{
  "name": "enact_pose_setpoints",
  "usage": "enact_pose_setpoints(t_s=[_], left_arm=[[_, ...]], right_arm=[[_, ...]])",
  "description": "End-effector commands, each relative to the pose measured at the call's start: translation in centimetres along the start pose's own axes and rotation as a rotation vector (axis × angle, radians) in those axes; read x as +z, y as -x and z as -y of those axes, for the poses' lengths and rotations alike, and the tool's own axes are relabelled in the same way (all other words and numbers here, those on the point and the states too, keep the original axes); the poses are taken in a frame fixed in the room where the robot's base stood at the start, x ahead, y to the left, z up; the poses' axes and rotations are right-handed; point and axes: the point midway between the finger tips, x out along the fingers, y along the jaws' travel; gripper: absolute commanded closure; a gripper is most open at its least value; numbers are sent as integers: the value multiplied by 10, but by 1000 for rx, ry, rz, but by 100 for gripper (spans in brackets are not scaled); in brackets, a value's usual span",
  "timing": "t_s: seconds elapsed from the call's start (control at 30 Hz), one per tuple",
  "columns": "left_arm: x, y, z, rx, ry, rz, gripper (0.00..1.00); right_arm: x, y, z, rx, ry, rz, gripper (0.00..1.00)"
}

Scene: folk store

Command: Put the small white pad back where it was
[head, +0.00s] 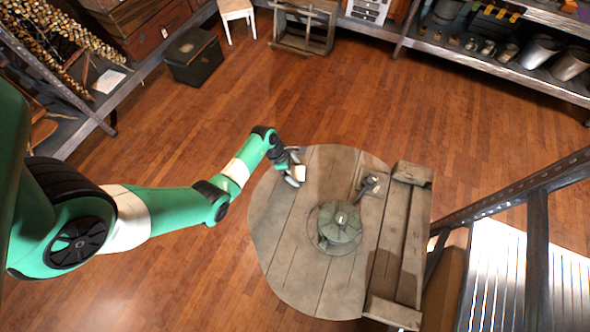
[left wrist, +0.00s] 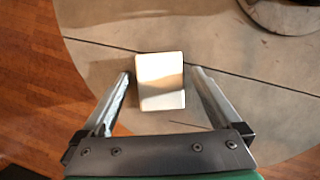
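The small white pad (head: 299,173) is at the upper left of the round wooden table (head: 285,240). In the left wrist view the white pad (left wrist: 160,82) shows between the two fingers, with a shadow band across it. My left gripper (head: 292,174) is over the table's edge area, and its fingers (left wrist: 161,76) stand apart on either side of the pad. A narrow gap shows between each fingertip and the pad. I cannot tell how high the fingers are above the tabletop. My right gripper is not in view.
A round green object (head: 340,222) stands near the table's middle, with a small dark tool-like item (head: 371,185) beyond it. A wooden bench (head: 398,245) adjoins the table's right side. A metal shelf frame (head: 537,240) is at the right. The tabletop's front left is clear.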

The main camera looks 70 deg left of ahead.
Motion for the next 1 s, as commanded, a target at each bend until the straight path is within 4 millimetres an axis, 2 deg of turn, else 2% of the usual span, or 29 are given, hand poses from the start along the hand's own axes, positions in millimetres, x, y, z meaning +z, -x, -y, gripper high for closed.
enact_pose_setpoints(t_s=[0.27, 0.37, 0.7, 0.83, 1.0], left_arm=[[2, 7, 0, 2, 0, 1, 2], [3, 24, -1, 3, 1, 1, 2], [3, 103, 0, 2, 1, 1, 2], [2, 119, -1, 2, 1, 1, 2], [1, 123, 0, 0, 0, 0, 2]], right_arm=[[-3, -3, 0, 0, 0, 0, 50], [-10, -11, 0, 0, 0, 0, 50], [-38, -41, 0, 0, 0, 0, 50], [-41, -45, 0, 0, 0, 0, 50], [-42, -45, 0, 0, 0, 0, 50]])
